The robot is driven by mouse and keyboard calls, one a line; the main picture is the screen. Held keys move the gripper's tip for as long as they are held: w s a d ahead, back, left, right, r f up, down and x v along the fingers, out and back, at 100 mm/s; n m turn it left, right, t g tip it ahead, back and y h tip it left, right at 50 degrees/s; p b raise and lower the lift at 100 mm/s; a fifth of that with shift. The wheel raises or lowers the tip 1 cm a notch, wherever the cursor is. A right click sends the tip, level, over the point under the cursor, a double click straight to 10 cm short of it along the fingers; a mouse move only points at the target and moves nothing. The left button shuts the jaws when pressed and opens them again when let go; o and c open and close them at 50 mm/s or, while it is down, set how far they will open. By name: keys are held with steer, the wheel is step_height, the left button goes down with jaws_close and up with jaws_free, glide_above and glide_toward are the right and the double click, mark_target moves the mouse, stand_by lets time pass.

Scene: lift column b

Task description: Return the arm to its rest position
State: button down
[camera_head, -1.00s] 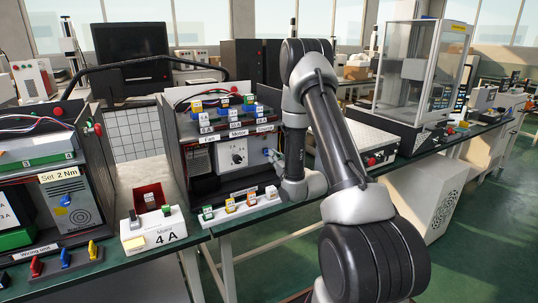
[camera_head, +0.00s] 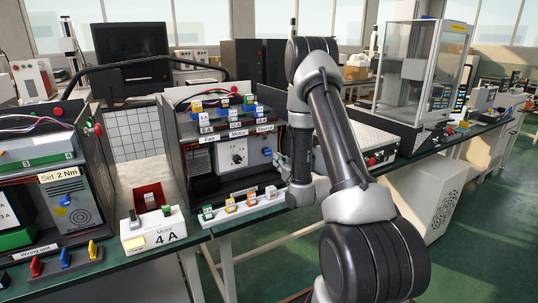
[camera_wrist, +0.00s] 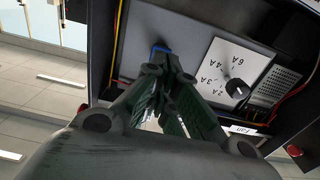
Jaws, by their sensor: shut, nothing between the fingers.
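My arm reaches forward over the bench in the head view, with its wrist low at the right of an open dark equipment cabinet (camera_head: 183,165). My gripper (camera_head: 280,164) is small and partly hidden by the wrist there. In the wrist view my gripper (camera_wrist: 162,70) is shut and empty, its green-grey fingers together. It points at the cabinet's grey panel (camera_wrist: 195,30). A blue part (camera_wrist: 159,49) shows just beyond the fingertips; I cannot tell whether they touch it. A black dial knob (camera_wrist: 236,88) on a white plate marked in amps sits to the right.
A white strip of coloured switches (camera_head: 243,206) lies in front of the cabinet, near my wrist. A box labelled 4 A (camera_head: 155,232) stands to its left. A clear-walled enclosure (camera_head: 420,75) stands at the right. The floor in front is open.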

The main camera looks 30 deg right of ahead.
steer(key=shift+s, duration=0.9)
steer(key=s+a+r+g+h, duration=0.1)
steer(key=s+a+r+g, duration=0.15)
steer(key=r, duration=0.45)
steer(key=s+a+r+g+h, duration=0.1)
steer(key=s+r+g, duration=0.3)
steer(key=r, duration=0.3)
steer(key=s+a+r+g, duration=0.2)
steer(key=s, duration=0.7)
steer(key=s+a+r+g+y, duration=0.1)
steer(key=s+a+g, duration=0.1)
steer(key=s, duration=0.8)
steer(key=s+a+r+g, duration=0.2)
steer(key=s+g, duration=0.1)
steer(key=s, duration=0.7)
steer(key=shift+a+r, duration=0.3)
